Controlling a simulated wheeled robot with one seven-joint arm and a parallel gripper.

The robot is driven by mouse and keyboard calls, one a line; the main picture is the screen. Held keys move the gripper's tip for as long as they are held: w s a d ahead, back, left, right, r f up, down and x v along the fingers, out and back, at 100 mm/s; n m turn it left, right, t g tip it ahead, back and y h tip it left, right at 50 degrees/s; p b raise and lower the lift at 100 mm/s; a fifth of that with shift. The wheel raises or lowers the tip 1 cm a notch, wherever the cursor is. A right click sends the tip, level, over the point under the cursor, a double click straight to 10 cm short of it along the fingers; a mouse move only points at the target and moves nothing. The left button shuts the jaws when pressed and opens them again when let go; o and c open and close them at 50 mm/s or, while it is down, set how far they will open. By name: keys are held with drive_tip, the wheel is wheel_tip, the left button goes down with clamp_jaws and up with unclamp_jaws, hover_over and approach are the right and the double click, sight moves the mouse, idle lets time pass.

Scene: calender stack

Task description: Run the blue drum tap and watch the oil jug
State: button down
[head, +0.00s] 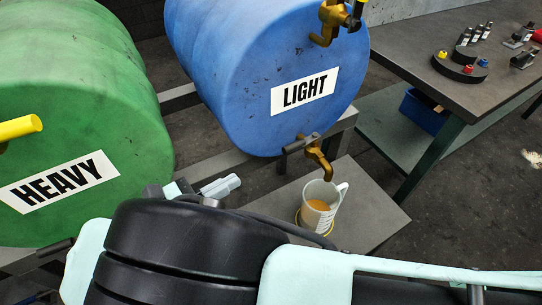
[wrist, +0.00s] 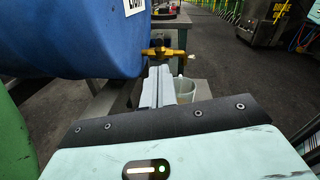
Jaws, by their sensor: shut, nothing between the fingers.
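The blue drum (head: 255,60) labelled LIGHT lies on its side on a rack. Its lower brass tap (head: 318,158) has a dark lever pointing left, and its spout hangs over the jug. The white oil jug (head: 335,212) stands upright below with amber oil inside; I cannot make out a stream or the exact level. My gripper (head: 232,184) is shut and empty, left of the tap and jug, apart from both. In the wrist view its fingers (wrist: 158,86) point towards the tap (wrist: 165,52) and partly cover the jug (wrist: 186,90).
A green drum (head: 70,110) labelled HEAVY with a yellow-handled tap lies at left. Another brass tap (head: 332,20) sits high on the blue drum. A grey workbench (head: 410,45) with small parts stands at upper right, a blue bin (head: 424,111) beneath. Open floor lies at right.

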drive_tip(key=w+d+r+m+g, duration=0.2)
drive_tip(key=w+d+m+g, duration=0.15)
drive_tip(key=d+g, duration=0.2)
drive_tip(key=g+y+p, duration=0.5)
drive_tip(key=y+p, duration=0.4)
drive_tip(key=y, duration=1.1)
approach(301, 142)
drive_tip(key=s+d+r, duration=0.2)
drive_tip(key=s+d, duration=0.2)
drive_tip(key=s, duration=0.1)
drive_tip(key=w+a+f+b, duration=0.3)
drive_tip(key=a+f, duration=0.5)
drive_tip(key=shift+w+f, duration=0.2)
drive_tip(key=shift+f, duration=0.05)
